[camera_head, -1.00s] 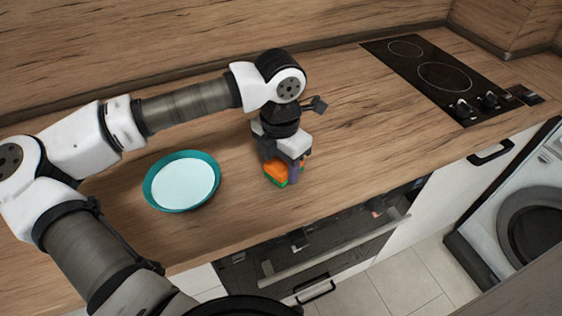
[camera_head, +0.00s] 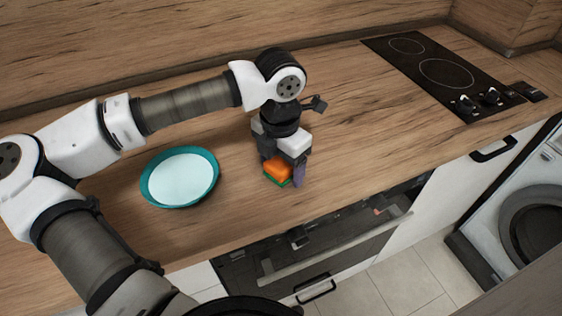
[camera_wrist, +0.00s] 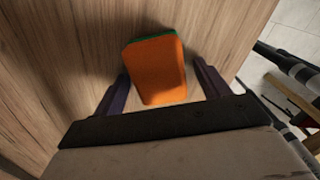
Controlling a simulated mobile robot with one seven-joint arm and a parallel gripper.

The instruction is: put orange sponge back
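The orange sponge (camera_head: 277,169), with a green layer on its underside, appears to rest on the wooden counter near its front edge. My gripper (camera_head: 283,172) points down over it. In the wrist view the sponge (camera_wrist: 158,70) lies between the two dark purple fingers of my gripper (camera_wrist: 163,88), with a gap on each side. The fingers are open and do not appear to grip it. The teal bowl (camera_head: 146,190), pale inside and seemingly empty, stands on the counter left of the sponge.
A black cooktop (camera_head: 446,73) with knobs is at the back right. The counter (camera_head: 365,130) between sponge and cooktop is clear. Below the front edge are an oven (camera_head: 330,242) with a handle and, at right, a washing machine (camera_head: 535,215). The wooden splashback (camera_head: 180,30) runs behind.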

